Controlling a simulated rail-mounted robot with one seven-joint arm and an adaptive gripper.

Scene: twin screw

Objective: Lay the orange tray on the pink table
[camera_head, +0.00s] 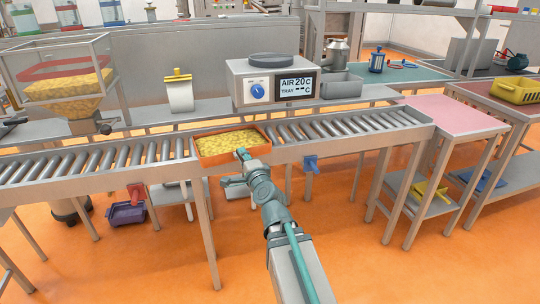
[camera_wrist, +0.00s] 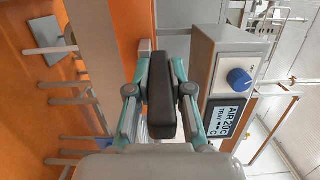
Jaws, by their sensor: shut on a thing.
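The orange tray (camera_head: 217,160), full of yellow pieces, is level at the roller conveyor, left of centre in the head view. I cannot tell whether it rests on the rollers or is slightly raised. My gripper (camera_head: 242,154) is at the tray's front side. In the wrist view my gripper (camera_wrist: 161,95) has its teal fingers closed around a dark block, which looks like the tray's handle. The pink table (camera_head: 455,115) stands to the right, past the conveyor's end, and its top is bare.
The roller conveyor (camera_head: 330,128) runs across the front. A grey device with a knob and temperature display (camera_head: 272,82) stands behind the tray. A yellow crate (camera_head: 514,90) is on the table farther right. A blue handle (camera_head: 311,163) sticks out below the conveyor.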

